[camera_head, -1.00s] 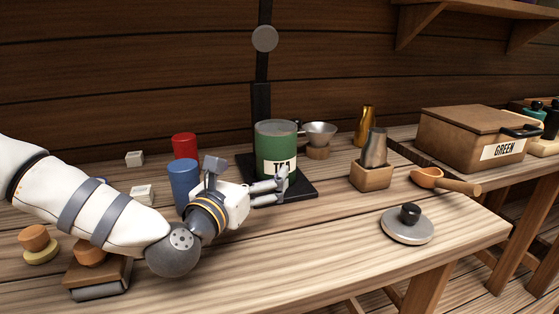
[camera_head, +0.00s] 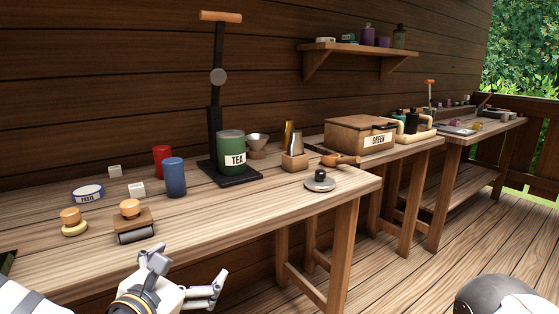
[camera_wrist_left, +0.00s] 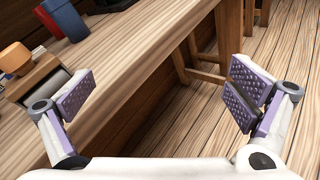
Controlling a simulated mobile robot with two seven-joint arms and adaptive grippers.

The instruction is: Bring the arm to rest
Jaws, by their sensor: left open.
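My left gripper (camera_head: 182,277) is at the bottom of the head view, in front of the table's near edge. Its two fingers are wide apart with nothing between them. In the left wrist view, the left gripper (camera_wrist_left: 163,98) shows its purple pads spread over the table edge and the floor. My left arm (camera_head: 22,300) comes in from the lower left corner. A rounded grey and white part of mine (camera_head: 500,296) shows at the lower right. My right gripper is not seen.
The wooden table (camera_head: 260,205) holds a green TEA can (camera_head: 231,150) on a black stand, blue (camera_head: 175,178) and red (camera_head: 161,160) cylinders, a roller block (camera_head: 135,228) and a round lid (camera_head: 320,182). A GREEN box (camera_head: 352,138) stands farther right. The floor (camera_head: 420,270) is clear at right.

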